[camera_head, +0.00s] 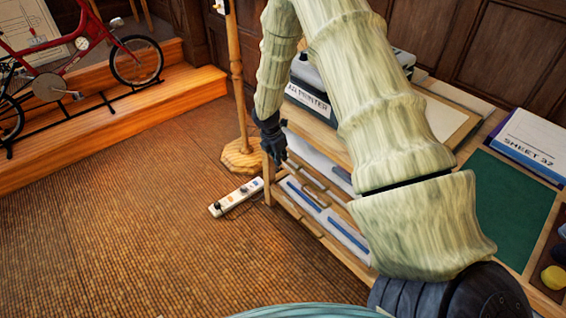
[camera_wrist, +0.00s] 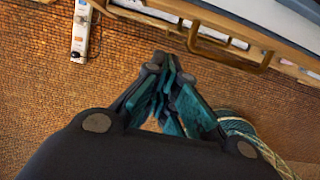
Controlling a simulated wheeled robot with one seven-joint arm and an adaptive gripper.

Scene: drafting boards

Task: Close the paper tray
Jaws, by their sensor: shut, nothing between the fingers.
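Below the desk top are pale drawer-like trays with wooden bar handles. The upper one (camera_head: 318,160) has a handle (camera_head: 305,176) on its front; my arm hides its right part. A lower open tray (camera_head: 328,222) holds blue strips. I cannot tell which is the paper tray. My gripper (camera_head: 279,160) is dark, shut and empty, at the left end of the trays; I cannot tell whether it touches them. In the wrist view my gripper's fingers (camera_wrist: 167,62) are together, left of a tray's wooden handle (camera_wrist: 232,62).
A printer (camera_head: 308,98) labelled "A2 PRINTER" stands on the desk. A white power strip (camera_head: 236,196) lies on the floor beside the desk. A wooden stand (camera_head: 242,155) rises behind it. A red bicycle (camera_head: 75,60) is on a step at left. The floor at left is clear.

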